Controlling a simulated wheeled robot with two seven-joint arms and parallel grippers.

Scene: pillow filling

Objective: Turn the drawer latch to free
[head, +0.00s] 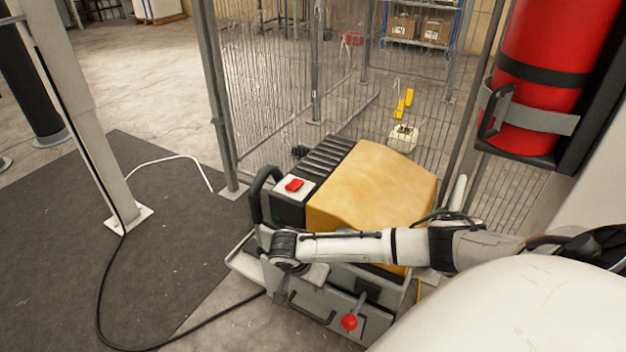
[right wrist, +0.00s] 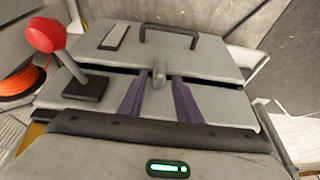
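The drawer front (right wrist: 210,60) is a grey panel, low on the yellow-topped machine (head: 372,190). The latch (right wrist: 158,73) is a small grey knob near the panel's edge. In the right wrist view my right gripper (right wrist: 163,92) has its two purple fingers apart, one on each side of the latch. I cannot tell whether either finger touches it. In the head view my right arm (head: 345,247) reaches across the machine's front. Its hand covers the latch there, and the fingertips are not clear. My left gripper is not in view.
A black drawer handle (right wrist: 168,31) and a red-knobbed lever (right wrist: 45,35) sit near the latch. A red button (head: 294,185) is on the machine's top. A wire fence (head: 285,90) stands behind. A black cable (head: 205,332) crosses the floor at left.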

